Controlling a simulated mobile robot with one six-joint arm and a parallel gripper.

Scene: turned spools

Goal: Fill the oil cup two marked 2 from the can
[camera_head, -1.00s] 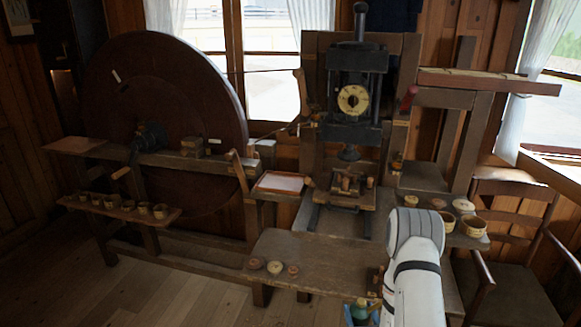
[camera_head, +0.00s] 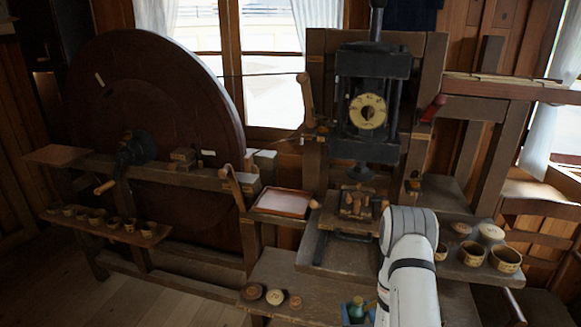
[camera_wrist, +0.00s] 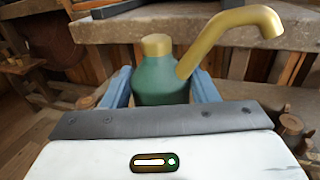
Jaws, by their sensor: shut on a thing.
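The oil can (camera_wrist: 160,78) is dark green with a brass cap and a bent brass spout, which points up and right in the wrist view. My gripper (camera_wrist: 163,90) is shut on the can's body, with a blue finger on each side. I cannot make out a cup marked 2; small fittings near the press (camera_head: 370,125) are too small to read.
A large dark wheel (camera_head: 150,100) stands left, with a shelf of several small cups (camera_head: 97,217). A bench (camera_head: 315,290) carries round wooden pieces (camera_head: 275,297). A pale tray (camera_head: 283,203) lies left of the press. Bowls (camera_head: 505,258) stand on the right shelf.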

